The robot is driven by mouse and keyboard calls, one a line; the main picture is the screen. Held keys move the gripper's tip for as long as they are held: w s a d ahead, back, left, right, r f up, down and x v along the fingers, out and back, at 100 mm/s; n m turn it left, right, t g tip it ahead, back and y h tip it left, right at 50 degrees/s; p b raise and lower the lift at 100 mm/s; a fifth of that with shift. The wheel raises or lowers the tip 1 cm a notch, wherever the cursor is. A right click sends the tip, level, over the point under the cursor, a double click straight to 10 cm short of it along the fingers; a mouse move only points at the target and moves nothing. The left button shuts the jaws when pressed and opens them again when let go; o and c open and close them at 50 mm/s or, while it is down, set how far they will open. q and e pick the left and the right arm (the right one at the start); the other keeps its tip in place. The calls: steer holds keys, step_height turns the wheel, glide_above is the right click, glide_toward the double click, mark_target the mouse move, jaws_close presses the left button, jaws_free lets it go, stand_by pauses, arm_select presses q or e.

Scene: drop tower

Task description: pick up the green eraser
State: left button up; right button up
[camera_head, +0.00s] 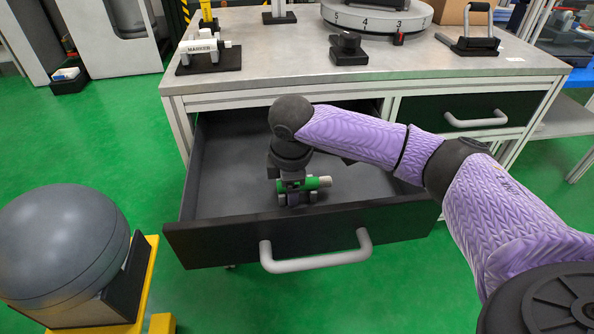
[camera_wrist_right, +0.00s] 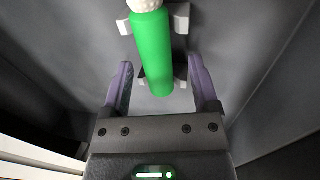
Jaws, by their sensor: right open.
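The green eraser (camera_head: 311,183) is a green cylinder with a white end, lying in the open drawer (camera_head: 230,170) on a small light holder. In the right wrist view the eraser (camera_wrist_right: 152,55) runs from the top edge down toward the space between my fingers. My right gripper (camera_wrist_right: 160,65) is open, with one finger on each side of the eraser's lower end. I see gaps between the fingers and the eraser. In the head view my right wrist and hand partly hide the eraser. My left gripper is not in view.
The drawer's front panel (camera_head: 200,243) with a grey handle (camera_head: 316,262) and its side walls surround the hand. The benchtop (camera_head: 290,62) above holds a marker on a stand (camera_head: 205,52) and a numbered turntable (camera_head: 375,18). A large grey ball (camera_head: 62,245) stands at left.

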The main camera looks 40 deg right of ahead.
steer(key=shift+r, duration=0.25)
steer(key=shift+c, duration=0.2)
jaws_close()
